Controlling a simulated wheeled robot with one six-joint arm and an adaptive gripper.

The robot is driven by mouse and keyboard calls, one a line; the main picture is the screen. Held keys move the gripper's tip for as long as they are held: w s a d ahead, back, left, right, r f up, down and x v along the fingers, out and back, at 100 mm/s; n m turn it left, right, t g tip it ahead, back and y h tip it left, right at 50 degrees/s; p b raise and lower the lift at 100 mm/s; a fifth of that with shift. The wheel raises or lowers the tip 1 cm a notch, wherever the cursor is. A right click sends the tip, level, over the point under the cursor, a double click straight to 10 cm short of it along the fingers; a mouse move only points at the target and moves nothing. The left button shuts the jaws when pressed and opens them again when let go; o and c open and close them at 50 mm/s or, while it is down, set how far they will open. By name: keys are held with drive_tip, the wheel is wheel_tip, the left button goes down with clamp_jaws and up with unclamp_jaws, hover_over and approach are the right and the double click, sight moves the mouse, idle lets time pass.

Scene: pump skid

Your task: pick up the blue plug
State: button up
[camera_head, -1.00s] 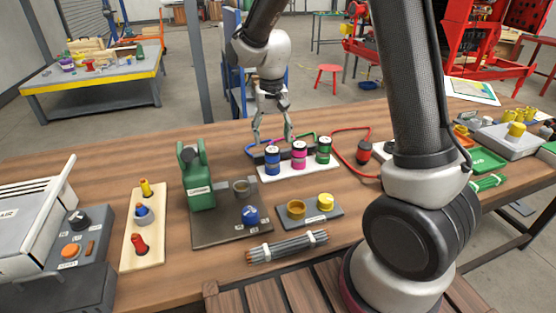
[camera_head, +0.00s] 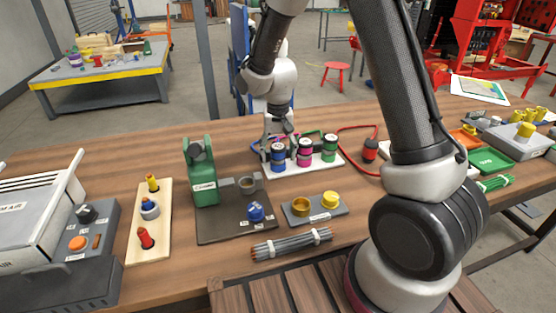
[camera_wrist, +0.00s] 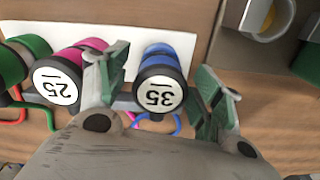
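The blue plug (camera_head: 278,153), with a dark rim and a blue cable loop, stands upright at the left end of a row of three on a white board. In the wrist view the blue plug (camera_wrist: 157,84) shows a white face marked 35. My gripper (camera_head: 279,134) is at the plug, coming from behind and above in the head view. In the wrist view my gripper (camera_wrist: 163,75) is open, one finger on each side of the plug. A gap shows at the right finger; contact at the left finger is unclear.
The magenta plug (camera_head: 304,152), marked 25 in the wrist view (camera_wrist: 60,80), stands close beside my left finger there. The green plug (camera_head: 329,147) is beyond it. The green pump (camera_head: 202,175) and a plate with brass and yellow cups (camera_head: 345,204) stand nearby.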

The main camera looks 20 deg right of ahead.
drive_tip(key=c, duration=1.1)
drive_tip(key=shift+r, duration=0.1)
wheel_tip(320, 180, up, 10)
drive_tip(key=shift+f, duration=0.1)
